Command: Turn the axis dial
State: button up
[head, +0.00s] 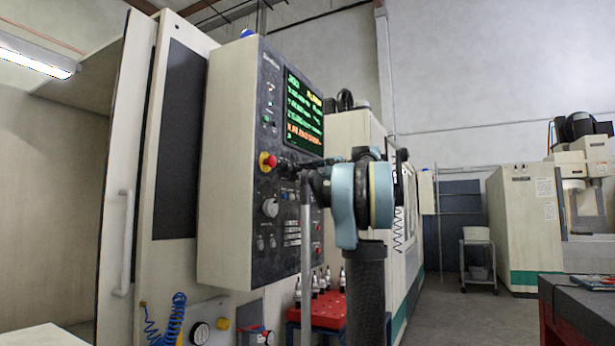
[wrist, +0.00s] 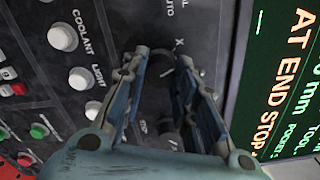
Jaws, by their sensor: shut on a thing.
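The axis dial (wrist: 163,57) is a dark knob on the black control panel, with an "X" mark beside it in the wrist view. My gripper (wrist: 164,68) has its two blue fingers on either side of the dial, shut on it. The fingers hide part of the knob and its lower marks. In the head view my gripper (head: 287,166) reaches the panel from the right, just below the screen. The dial itself is hard to make out there, behind the fingers.
The control panel (head: 256,226) carries a red and yellow stop button (head: 267,162) left of my gripper and a white knob (head: 271,208) below. The lit screen (head: 304,110) is above. In the wrist view, white coolant (wrist: 62,37) and light buttons (wrist: 80,78) sit left of the fingers.

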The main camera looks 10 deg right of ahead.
jog(key=shift+a+f+n, duration=0.1)
jog(key=shift+n, duration=1.8)
jog(key=o, duration=1.1)
jog(key=shift+f, duration=0.1)
jog(key=shift+d, duration=0.2)
jog(key=v, duration=1.1)
jog(key=shift+s+d, duration=0.2)
